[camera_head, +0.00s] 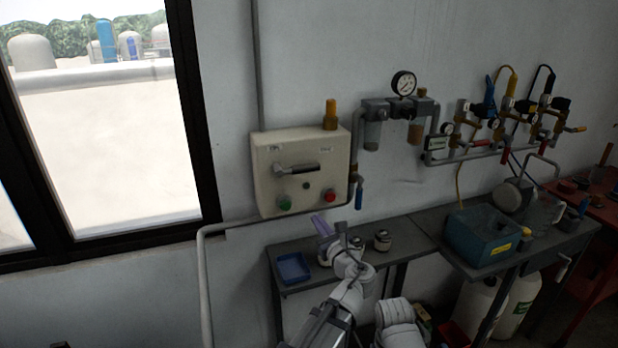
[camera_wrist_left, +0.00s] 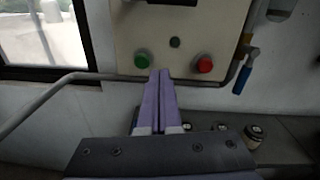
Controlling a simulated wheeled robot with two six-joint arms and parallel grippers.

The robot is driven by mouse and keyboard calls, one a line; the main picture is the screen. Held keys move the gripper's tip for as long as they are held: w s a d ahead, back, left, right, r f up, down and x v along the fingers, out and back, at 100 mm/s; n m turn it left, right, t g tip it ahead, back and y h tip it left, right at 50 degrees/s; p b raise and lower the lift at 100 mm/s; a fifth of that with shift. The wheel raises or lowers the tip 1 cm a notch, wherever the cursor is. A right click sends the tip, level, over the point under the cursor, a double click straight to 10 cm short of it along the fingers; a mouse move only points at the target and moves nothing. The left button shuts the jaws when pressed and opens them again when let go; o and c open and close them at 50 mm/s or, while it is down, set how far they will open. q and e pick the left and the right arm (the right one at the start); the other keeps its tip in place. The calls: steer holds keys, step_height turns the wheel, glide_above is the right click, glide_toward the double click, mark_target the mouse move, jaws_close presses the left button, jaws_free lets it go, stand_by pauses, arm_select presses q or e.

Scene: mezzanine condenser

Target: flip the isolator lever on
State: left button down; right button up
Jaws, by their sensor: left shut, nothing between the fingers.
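The isolator box (camera_head: 265,192) is a beige wall box left of centre in the head view; it also shows in the left wrist view (camera_wrist_left: 125,25). Its lever (camera_head: 304,168) has a dark grip and lies roughly horizontal across the upper front. Only a dark sliver at the top edge of the left wrist view may be the lever. A green button (camera_head: 284,202) and a red button (camera_head: 330,195) sit below it. My left gripper (camera_head: 320,224) is shut and empty, with purple fingers below the box; in the left wrist view the fingertips (camera_wrist_left: 159,72) appear between the buttons. My right gripper is out of view.
A grey bench (camera_head: 290,251) with a blue tray (camera_head: 292,268) and small jars (camera_head: 382,240) stands below. An amber-topped fitting (camera_head: 331,113) sits on the box. A pipe (camera_head: 203,260) runs along the wall. A blue-handled valve (camera_head: 358,196) hangs right of the box.

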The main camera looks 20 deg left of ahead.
mark_target(298, 169)
arm_select(q)
steer(key=shift+w+d+r+m+t, duration=0.2)
steer(key=shift+w+r+m+t, duration=0.05)
steer(key=shift+r+m, duration=0.3)
steer(key=shift+w+d+r+m+t, duration=0.15)
steer(key=shift+w+r+m+t, duration=0.1)
steer(key=shift+r+m, duration=0.25)
steer(key=shift+f, duration=0.1)
steer(key=w+a+r+p, duration=0.4)
steer(key=w+a, duration=0.2)
steer(key=w, duration=0.3)
steer(key=shift+r+p, duration=0.2)
steer(key=shift+p, duration=0.1)
steer(key=shift+s, duration=0.1)
steer(key=shift+r+n, duration=0.3)
steer(key=shift+n, duration=0.05)
